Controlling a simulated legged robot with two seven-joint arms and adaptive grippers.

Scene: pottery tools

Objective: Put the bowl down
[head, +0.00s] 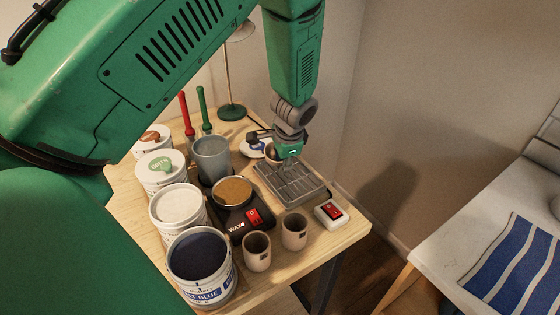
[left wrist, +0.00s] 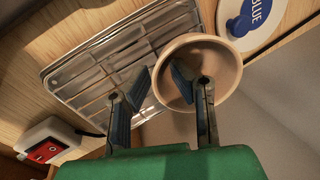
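A small beige bowl (head: 271,153) is at my left gripper (head: 287,153), by the far end of the grey ribbed tray (head: 305,191). In the left wrist view the bowl (left wrist: 229,62) shows its open mouth. One finger of the left gripper (left wrist: 161,67) is inside the bowl and the other outside, with the tips close together on its wall. The gripper looks shut on the rim. The bowl overlaps the edge of the tray (left wrist: 98,70) in that view; I cannot tell whether it touches anything below. My right gripper is not in view.
Two cups (head: 257,252) (head: 294,232), a black scale (head: 233,221) and a red switch box (head: 331,213) stand in front. Paint tubs (head: 200,258) and a grey pot (head: 212,160) line the left side. The tray top looks clear.

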